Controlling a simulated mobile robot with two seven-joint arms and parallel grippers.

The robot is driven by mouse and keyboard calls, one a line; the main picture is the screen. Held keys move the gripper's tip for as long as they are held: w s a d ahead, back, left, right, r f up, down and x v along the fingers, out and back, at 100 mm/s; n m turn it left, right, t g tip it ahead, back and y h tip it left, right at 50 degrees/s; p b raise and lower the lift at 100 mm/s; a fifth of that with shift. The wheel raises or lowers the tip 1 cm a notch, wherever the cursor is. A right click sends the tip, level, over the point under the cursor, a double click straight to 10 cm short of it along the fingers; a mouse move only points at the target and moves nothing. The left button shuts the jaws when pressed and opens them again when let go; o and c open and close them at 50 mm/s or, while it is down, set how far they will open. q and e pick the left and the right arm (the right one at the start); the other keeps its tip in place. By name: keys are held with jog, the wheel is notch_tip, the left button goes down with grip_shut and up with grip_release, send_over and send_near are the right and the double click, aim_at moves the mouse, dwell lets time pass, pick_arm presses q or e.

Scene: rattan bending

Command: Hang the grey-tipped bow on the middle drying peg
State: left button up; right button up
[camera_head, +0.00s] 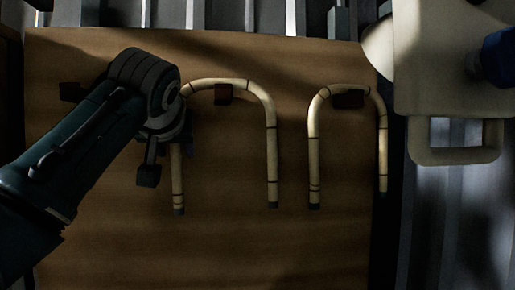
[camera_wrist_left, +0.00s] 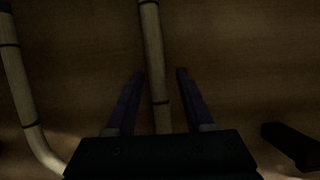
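A pale rattan bow (camera_head: 271,130) with dark bands and dark grey tips hangs, arch up, at the middle peg (camera_head: 223,94); its arch passes just over the peg. My left gripper (camera_head: 165,165) is at the bow's left leg. In the left wrist view my left gripper (camera_wrist_left: 157,100) is open, its fingers apart on either side of that leg (camera_wrist_left: 153,45), with gaps showing. The bow's other leg (camera_wrist_left: 22,95) shows at left there. My right gripper is not in view.
A second, similar bow (camera_head: 313,150) hangs at the right peg (camera_head: 348,99). The left peg (camera_head: 72,92) is bare; a dark peg (camera_wrist_left: 292,143) shows in the wrist view. The lower wooden board (camera_head: 220,250) is clear. A pale form with a loop (camera_head: 455,156) fills the upper right.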

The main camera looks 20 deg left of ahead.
pick_arm(q)
jog(key=shift+o, duration=0.2)
jog(key=shift+s, duration=0.1)
jog(key=shift+s+d+r+p, duration=0.2)
jog(key=shift+r+p, duration=0.05)
jog(key=shift+p, duration=0.1)
jog(key=p+v, duration=0.5)
jog(key=v, duration=0.4)
jog(key=shift+s, duration=0.15)
jog(key=s+d+p, duration=0.1)
jog(key=s+d, duration=0.3)
jog(key=s, duration=0.3)
jog(key=shift+s+d+p, duration=0.25)
jog(key=shift+d+p, duration=0.1)
